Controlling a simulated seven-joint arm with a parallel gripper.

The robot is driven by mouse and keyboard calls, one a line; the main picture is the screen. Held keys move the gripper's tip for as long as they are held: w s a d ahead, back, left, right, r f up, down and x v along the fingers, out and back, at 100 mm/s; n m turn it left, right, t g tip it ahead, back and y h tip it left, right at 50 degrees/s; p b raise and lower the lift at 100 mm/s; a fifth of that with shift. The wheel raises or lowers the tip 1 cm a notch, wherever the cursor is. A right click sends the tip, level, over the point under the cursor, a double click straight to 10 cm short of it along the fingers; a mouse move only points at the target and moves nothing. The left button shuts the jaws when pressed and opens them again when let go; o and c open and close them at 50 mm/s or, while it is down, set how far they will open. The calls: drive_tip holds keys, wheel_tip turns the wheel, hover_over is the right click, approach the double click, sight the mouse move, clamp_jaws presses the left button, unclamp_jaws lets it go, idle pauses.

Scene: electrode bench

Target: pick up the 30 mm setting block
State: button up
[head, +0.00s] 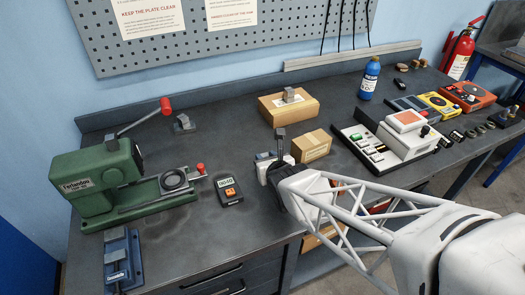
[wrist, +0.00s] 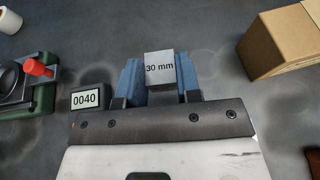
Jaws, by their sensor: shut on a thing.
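The 30 mm setting block (wrist: 159,68) is a grey block with "30 mm" on the face toward the wrist camera. It sits between the two blue fingers of my gripper (wrist: 159,85), which is shut on it. The block's end sticks out past the fingertips, and its lower part is hidden by the gripper. In the head view my gripper (head: 266,158) is near the middle of the bench, left of a small carton. A grey upright piece (head: 281,140) shows at the fingers there. I cannot tell how far the block is above the bench.
The carton (head: 311,146) stands close to the right of my gripper. A handheld meter (head: 229,190) and a green press (head: 100,180) are to the left. A wooden box (head: 288,107) with a grey block on it stands behind. A white device (head: 395,135) is farther right.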

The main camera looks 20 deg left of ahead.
drive_tip(key=shift+s+d+r, duration=0.15)
drive_tip(key=shift+s+d, duration=1)
drive_tip(key=shift+s, duration=0.25)
drive_tip(key=shift+w+d+r, duration=0.1)
